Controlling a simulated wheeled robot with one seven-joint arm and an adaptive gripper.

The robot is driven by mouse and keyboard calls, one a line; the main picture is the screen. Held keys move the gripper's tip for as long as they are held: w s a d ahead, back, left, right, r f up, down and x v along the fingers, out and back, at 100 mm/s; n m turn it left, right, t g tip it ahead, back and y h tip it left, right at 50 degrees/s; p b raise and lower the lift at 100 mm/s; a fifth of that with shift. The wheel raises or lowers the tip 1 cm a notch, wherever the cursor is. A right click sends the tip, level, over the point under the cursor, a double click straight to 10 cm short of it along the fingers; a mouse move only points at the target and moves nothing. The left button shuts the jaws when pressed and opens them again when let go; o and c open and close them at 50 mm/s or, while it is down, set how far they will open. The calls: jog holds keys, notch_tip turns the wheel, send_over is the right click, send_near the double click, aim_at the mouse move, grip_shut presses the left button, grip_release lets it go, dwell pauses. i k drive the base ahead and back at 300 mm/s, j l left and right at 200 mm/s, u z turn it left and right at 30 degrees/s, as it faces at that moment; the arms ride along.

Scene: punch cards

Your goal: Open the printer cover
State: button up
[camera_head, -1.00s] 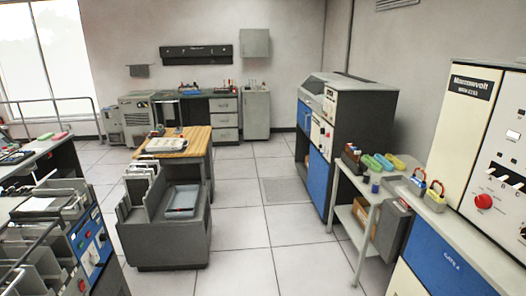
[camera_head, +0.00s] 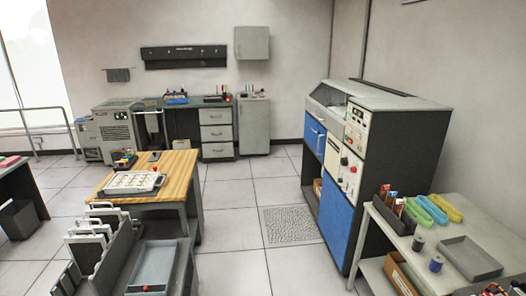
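A tall dark grey cabinet machine (camera_head: 385,160) with blue and cream front panels stands right of centre. It has a control panel with a red button and a sloped grey top with a window-like opening. A lower grey machine (camera_head: 112,130) stands against the back wall at the left. No label shows which of them is the printer, and I cannot tell whether a cover on either is open or shut. My gripper is not in view.
A wooden-topped table (camera_head: 180,172) with a white device stands left of centre, behind a card rack (camera_head: 105,245). A light grey side table (camera_head: 450,207) with coloured trays stands at right. Tiled floor (camera_head: 235,225) is clear in the middle, with a floor grille (camera_head: 290,225) beside the cabinet machine.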

aim_at(328, 91)
jog(key=i, duration=2.1)
jog(key=i+z, duration=0.15)
jog(key=i, duration=0.35)
jog(key=i+j+z, duration=0.15)
jog(key=i, duration=0.35)
jog(key=i+j+z, duration=0.15)
jog(key=i, duration=0.4)
jog(key=i+j+z, duration=0.15)
jog(key=i+j, duration=0.15)
jog(key=i, duration=0.15)
jog(key=i+j+z, duration=0.5)
jog(key=i, duration=0.15)
